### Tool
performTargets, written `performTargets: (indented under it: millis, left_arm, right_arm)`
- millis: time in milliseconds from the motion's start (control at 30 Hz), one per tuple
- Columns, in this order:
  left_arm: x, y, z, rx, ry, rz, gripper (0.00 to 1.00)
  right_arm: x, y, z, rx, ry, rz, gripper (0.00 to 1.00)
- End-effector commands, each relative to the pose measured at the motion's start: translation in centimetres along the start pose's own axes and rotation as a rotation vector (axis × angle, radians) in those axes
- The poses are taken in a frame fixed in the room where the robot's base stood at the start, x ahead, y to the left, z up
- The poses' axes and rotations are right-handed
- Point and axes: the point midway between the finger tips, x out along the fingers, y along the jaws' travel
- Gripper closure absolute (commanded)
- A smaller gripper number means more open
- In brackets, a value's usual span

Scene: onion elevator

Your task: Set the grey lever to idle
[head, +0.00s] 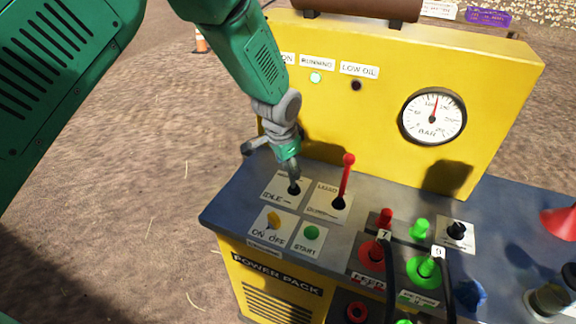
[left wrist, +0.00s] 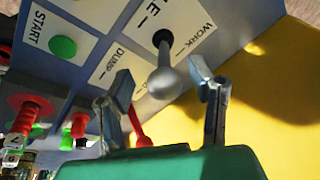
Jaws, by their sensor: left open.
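The grey lever (left wrist: 165,80) shows in the left wrist view as a grey rod with a rounded end, rising from a dark round hole in a white plate marked "WORK" and partly "IDLE". My left gripper (left wrist: 162,68) is open, with one finger on each side of the lever; I cannot tell whether either touches it. My right gripper is in neither view.
A red lever (head: 346,180) stands close to the right of the grey one, on the load/dump plate. A yellow knob (head: 273,221) and green start button (head: 312,232) are in front. The yellow panel (head: 470,80) with a gauge (head: 433,117) rises behind.

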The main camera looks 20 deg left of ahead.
Motion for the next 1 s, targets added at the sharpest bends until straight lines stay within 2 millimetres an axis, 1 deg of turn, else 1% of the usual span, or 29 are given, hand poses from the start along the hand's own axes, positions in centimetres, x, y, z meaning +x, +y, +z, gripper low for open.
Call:
performTargets:
  millis: [167, 400, 500, 600, 767, 1000]
  left_arm:
    - [-2.6, 0.0, -0.1, 0.0, 0.004, -0.002, 0.51]
    - [-7.8, 0.0, 0.0, 0.0, 0.003, -0.003, 0.51]
    - [-9.6, 0.1, -0.1, 0.0, 0.003, -0.002, 0.51]
    - [-10.8, 0.1, 0.0, 0.0, 0.001, -0.001, 0.51]
    - [-11.7, 0.1, 0.0, 0.0, -0.001, 0.0, 0.51]
    - [-11.8, 0.1, 0.0, 0.0, -0.001, 0.0, 0.51]
  right_arm:
    - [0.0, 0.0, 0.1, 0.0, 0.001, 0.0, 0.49]
    - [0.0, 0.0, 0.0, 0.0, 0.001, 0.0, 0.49]
    - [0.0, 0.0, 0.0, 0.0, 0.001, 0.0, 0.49]
    - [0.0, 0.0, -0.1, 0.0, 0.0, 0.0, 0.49]
    - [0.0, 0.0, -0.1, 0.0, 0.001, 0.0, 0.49]
    - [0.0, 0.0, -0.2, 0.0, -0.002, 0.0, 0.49]
